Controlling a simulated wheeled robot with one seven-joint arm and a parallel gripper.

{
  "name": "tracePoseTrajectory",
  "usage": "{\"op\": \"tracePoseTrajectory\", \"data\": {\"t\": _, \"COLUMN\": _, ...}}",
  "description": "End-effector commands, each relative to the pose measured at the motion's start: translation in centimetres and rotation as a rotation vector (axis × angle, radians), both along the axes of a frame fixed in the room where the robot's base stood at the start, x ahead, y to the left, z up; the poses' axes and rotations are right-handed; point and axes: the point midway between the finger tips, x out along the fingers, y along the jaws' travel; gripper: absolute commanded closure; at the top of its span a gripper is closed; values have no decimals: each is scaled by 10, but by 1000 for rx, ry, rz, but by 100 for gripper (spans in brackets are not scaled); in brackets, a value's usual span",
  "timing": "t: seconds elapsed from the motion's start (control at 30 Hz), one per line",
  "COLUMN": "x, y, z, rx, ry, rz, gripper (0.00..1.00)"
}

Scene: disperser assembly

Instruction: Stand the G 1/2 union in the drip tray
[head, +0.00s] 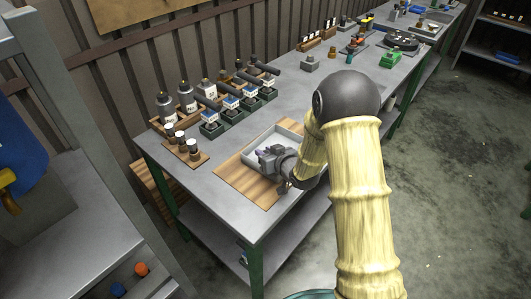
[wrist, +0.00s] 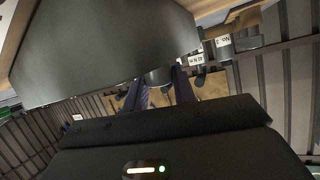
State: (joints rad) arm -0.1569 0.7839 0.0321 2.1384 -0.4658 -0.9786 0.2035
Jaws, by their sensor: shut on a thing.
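The drip tray (head: 252,142) is a shallow pale tray with a raised rim, on a wooden board near the bench's near end. My gripper (head: 264,153) is over the tray, reaching in from the right, and hides part of it. Its dark purple fingers also show in the wrist view (wrist: 160,92). They are shut on a small grey piece (wrist: 159,76), which I take for the G 1/2 union. Most of it is hidden, so its tilt and whether it touches the tray cannot be told. A large dark shape covers the wrist view's upper left.
Dark bottles (head: 186,97) and green-based fixtures (head: 230,106) stand in rows behind the tray. A small wooden rack (head: 186,149) with capped pieces is to its left. The wooden board (head: 238,180) is bare in front of the tray. More parts stand along the far bench.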

Motion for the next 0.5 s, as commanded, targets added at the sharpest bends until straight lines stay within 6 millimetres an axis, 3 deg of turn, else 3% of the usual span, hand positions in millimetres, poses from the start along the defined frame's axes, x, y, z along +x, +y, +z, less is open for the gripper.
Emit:
{"op": "tracePoseTrajectory", "data": {"t": 0.07, "x": -1, "y": 0, "z": -2, "rx": -2, "ry": 7, "rz": 0, "gripper": 100}}
{"op": "tracePoseTrajectory", "data": {"t": 0.1, "x": -2, "y": 0, "z": -3, "rx": -3, "ry": 9, "rz": 0, "gripper": 70}}
{"op": "tracePoseTrajectory", "data": {"t": 0.23, "x": -2, "y": 0, "z": -3, "rx": -3, "ry": 8, "rz": 0, "gripper": 46}}
{"op": "tracePoseTrajectory", "data": {"t": 0.5, "x": -2, "y": 1, "z": -2, "rx": -2, "ry": 6, "rz": 2, "gripper": 46}}
